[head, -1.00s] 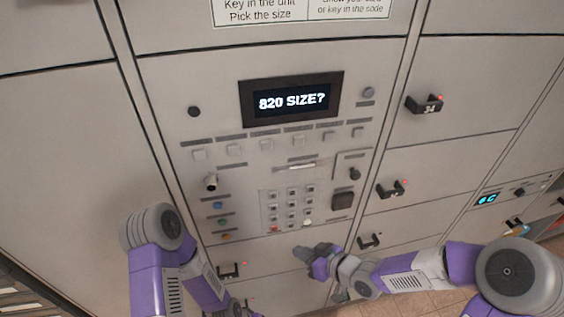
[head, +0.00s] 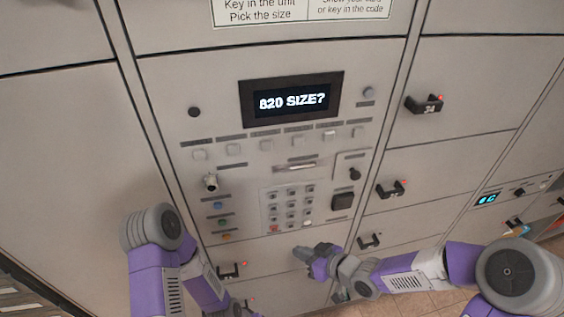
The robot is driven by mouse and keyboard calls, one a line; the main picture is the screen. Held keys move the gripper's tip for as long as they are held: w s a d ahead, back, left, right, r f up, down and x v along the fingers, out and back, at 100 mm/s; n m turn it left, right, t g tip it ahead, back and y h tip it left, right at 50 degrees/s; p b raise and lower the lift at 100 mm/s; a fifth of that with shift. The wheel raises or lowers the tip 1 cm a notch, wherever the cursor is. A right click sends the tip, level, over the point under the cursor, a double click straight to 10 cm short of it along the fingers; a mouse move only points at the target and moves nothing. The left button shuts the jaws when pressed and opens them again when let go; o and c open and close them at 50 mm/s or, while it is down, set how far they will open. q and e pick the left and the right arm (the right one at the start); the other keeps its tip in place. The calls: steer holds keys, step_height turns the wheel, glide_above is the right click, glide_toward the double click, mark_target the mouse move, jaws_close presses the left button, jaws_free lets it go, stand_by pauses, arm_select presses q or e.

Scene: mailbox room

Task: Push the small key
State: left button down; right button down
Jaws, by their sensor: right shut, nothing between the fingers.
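The locker's control panel faces me. Its dark display (head: 292,99) reads "820 SIZE?". A row of pale square keys (head: 265,145) runs below the display, each under a small dark label. The labels are too small to read, so I cannot tell which one is the small key. My right gripper (head: 301,254) is shut and empty. It is low in front of the panel, below the number keypad (head: 288,206) and well below the key row. My left arm reaches down at the lower left; its gripper is out of view.
Locker doors with black handles, such as the one marked 34 (head: 425,104), stand to the right. A black square reader (head: 343,201) and a small knob (head: 211,182) flank the keypad. The space in front of the key row is clear.

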stand_by(0.9)
steer(key=s+d+f+m+g+h, duration=0.2)
steer(key=s+f, duration=0.3)
steer(key=f, duration=0.3)
steer(key=s+d+f+m+g+h, duration=0.2)
steer(key=s+f+m, duration=0.3)
steer(key=f, duration=0.3)
steer(key=s+d+f+m+g+h+b, duration=0.1)
steer(key=s+d+f+m, duration=0.3)
steer(key=f, duration=0.4)
steer(key=shift+s+f+g+h, duration=0.25)
steer(key=shift+s+g+h, duration=0.25)
steer(key=shift+s+g, duration=0.3)
steer(key=shift+d, duration=0.1)
